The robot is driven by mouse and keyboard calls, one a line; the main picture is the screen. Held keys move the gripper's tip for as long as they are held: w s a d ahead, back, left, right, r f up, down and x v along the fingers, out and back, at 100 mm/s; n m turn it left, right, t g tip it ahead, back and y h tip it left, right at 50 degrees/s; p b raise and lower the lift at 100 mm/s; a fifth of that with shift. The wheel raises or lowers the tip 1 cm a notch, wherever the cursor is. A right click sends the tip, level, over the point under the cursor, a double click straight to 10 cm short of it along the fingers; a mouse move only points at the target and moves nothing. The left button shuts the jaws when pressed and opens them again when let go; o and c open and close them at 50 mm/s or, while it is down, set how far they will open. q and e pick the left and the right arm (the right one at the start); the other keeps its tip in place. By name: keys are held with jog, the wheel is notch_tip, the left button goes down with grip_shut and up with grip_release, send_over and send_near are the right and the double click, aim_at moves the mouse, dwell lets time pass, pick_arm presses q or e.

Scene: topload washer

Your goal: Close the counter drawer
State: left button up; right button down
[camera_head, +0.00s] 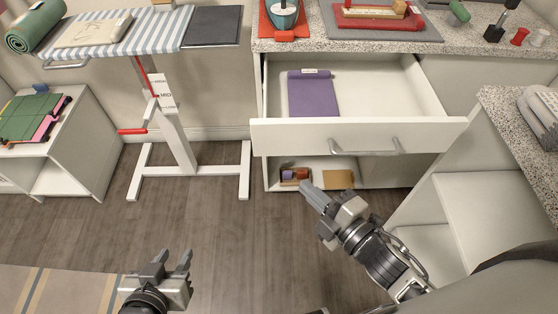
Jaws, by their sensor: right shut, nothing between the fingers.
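The counter drawer (290,135) is pulled open below the speckled counter. It has a white front with a metal handle (364,149). A purple folded cloth or mat (313,94) lies inside it at the left. My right gripper (306,187) is shut and empty, in front of and below the drawer front, near the lower shelf. It looks apart from the drawer. My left gripper (174,262) is open and empty, low over the floor at the bottom left, far from the drawer.
The open lower shelf (317,170) holds small boxes and a tan item. A striped ironing board (140,35) on a white stand (180,165) is at the left. A white side cabinet with a speckled top (520,130) is at the right. The wood floor (225,225) between is clear.

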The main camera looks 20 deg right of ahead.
jog(key=a+n+y, duration=0.2)
jog(key=n+y, duration=0.1)
jog(key=n, duration=0.2)
jog(key=p, duration=0.1)
send_near(256, 143)
jog(key=a, duration=0.4)
jog(key=w, duration=0.5)
jog(key=shift+d+r, duration=0.35)
